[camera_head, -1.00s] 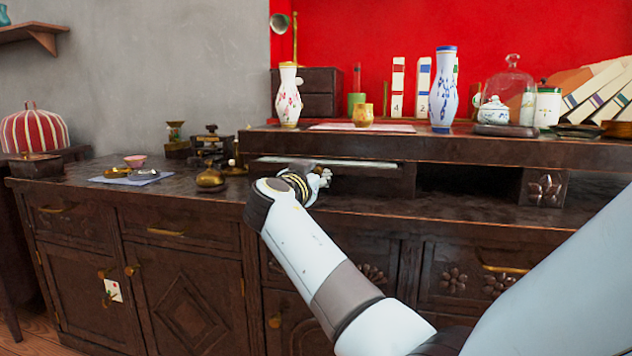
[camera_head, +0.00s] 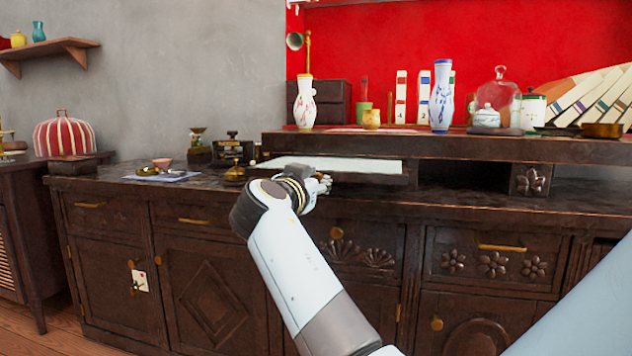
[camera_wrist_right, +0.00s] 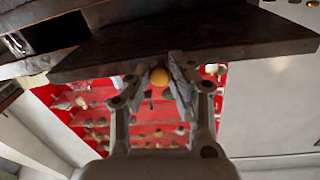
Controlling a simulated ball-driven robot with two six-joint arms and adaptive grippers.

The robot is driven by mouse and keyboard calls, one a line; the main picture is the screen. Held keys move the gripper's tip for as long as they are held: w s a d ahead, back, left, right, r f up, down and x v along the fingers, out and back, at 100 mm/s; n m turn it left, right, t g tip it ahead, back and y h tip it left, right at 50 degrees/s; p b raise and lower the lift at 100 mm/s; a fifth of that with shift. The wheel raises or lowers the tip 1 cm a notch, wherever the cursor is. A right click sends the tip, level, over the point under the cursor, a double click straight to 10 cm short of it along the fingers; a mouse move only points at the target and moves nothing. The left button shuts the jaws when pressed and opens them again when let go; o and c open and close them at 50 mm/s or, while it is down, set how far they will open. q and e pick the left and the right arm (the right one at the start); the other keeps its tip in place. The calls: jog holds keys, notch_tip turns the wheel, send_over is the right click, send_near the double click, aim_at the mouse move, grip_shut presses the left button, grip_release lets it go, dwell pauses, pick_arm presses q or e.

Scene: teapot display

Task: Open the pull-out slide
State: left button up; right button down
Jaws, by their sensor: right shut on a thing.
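The pull-out slide (camera_head: 350,166) is a flat board with a pale top and dark front edge. It sticks out from under the raised shelf of the dark cabinet. My right gripper (camera_head: 322,184) is at its front edge, partly hidden by my own wrist. In the right wrist view the dark slide (camera_wrist_right: 220,40) spans the top. My left gripper is not in view.
A white-and-blue vase (camera_head: 441,100), a patterned vase (camera_head: 305,102) and a glass dome (camera_head: 500,95) stand on the raised shelf (camera_head: 470,148). Brass items and a scale (camera_head: 233,150) stand left of the slide. An open dark niche (camera_head: 462,175) lies to its right.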

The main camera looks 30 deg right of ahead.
jog(key=c, duration=1.2)
grip_release()
notch_tip(320, 180, up, 10)
jog(key=shift+r, duration=0.1)
